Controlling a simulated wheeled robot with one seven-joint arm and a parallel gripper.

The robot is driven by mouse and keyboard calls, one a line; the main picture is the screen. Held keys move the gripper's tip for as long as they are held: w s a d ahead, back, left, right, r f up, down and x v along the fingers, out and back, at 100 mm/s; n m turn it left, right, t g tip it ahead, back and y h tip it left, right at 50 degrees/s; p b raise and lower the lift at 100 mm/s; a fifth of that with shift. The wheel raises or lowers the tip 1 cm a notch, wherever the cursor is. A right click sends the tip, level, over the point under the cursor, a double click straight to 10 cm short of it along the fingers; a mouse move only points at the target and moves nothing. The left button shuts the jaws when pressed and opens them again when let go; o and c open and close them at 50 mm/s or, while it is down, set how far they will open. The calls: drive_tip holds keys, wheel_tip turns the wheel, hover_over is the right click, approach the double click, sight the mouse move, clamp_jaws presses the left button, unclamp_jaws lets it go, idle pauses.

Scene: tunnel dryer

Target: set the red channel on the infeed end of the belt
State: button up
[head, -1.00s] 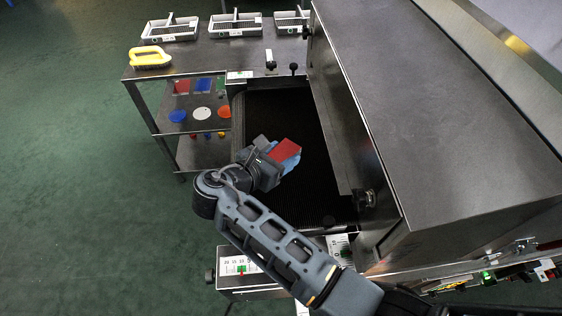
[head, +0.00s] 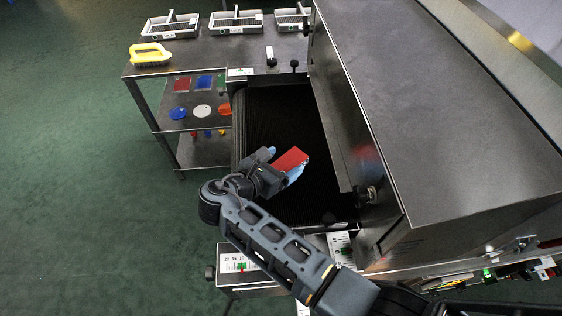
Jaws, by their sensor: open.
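The red channel (head: 291,160) shows at the end of my arm, over the dark belt (head: 285,115) at the open infeed end of the dryer. My gripper (head: 284,165) is open, with its blue fingertips on either side of the channel. The channel's far end sticks out beyond the fingers. Its lower sides are partly hidden by the fingers. I cannot tell from this view whether it rests on the belt or whether the fingers still touch it.
The dryer's steel hood (head: 440,110) rises close to the right of my gripper. A steel side table (head: 205,60) at the back holds several white trays and a yellow-handled brush (head: 149,53). Its lower shelf carries coloured plates and discs. Bare belt lies behind the channel.

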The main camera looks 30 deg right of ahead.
drive_tip(key=v, duration=1.2)
drive_tip(key=shift+d+r+b, duration=0.1)
drive_tip(key=shift+b, duration=0.2)
drive_tip(key=shift+s, duration=0.1)
idle(1.0)
